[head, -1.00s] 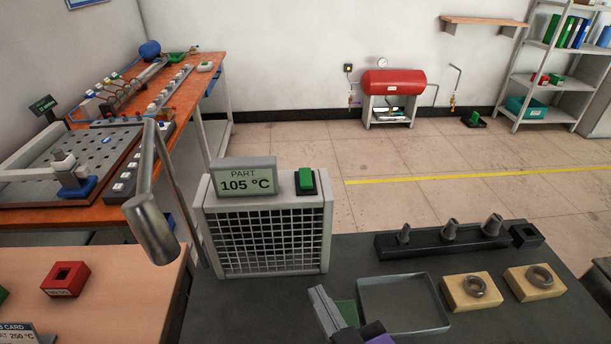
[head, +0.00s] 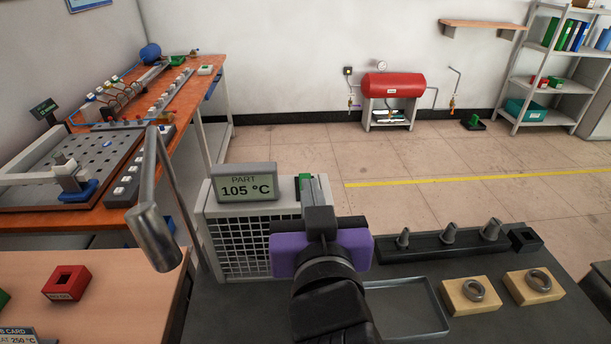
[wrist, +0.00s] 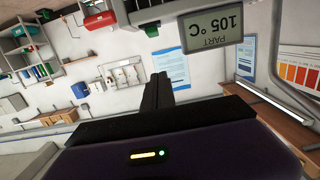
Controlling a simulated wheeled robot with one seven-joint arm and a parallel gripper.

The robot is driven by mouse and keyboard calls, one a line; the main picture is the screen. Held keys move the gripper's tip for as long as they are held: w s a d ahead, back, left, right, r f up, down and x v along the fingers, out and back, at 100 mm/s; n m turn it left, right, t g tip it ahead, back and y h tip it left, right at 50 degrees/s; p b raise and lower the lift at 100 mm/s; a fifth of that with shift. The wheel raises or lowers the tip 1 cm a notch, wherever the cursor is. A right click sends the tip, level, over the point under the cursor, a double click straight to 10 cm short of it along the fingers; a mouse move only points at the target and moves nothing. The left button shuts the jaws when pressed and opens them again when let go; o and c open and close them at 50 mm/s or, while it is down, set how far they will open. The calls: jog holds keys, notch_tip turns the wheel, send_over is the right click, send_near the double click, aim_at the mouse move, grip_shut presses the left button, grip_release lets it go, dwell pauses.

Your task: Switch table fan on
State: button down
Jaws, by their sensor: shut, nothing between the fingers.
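The table fan (head: 238,245) is a grey box with a mesh front on the dark bench. A grey display (head: 246,183) reading "PART 105 °C" stands on its top left. A green switch (head: 304,178) is on its top right, mostly hidden behind my gripper in the head view. The switch also shows in the wrist view (wrist: 152,58), where the picture is upside down. My gripper (head: 319,184) is shut and empty, in front of the fan's right side. In the wrist view its fingertips (wrist: 162,77) appear close to the switch; I cannot tell whether they touch.
A grey tray (head: 432,320), wooden blocks with rings (head: 470,296) and a dark rack of cones (head: 430,246) lie to the right on the bench. A metal lamp-like arm (head: 155,235) stands left of the fan. Open floor lies behind.

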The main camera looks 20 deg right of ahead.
jog(key=shift+w, duration=0.1)
jog(key=p+x, duration=0.1)
jog(key=x, duration=0.8)
jog(key=shift+w+d+p, duration=0.2)
jog(key=shift+w+p, duration=0.05)
jog(key=shift+p, duration=0.1)
jog(key=shift+w+f, duration=0.25)
jog(key=shift+f, duration=1)
jog(key=shift+w+f, duration=0.15)
jog(key=shift+f, duration=0.7)
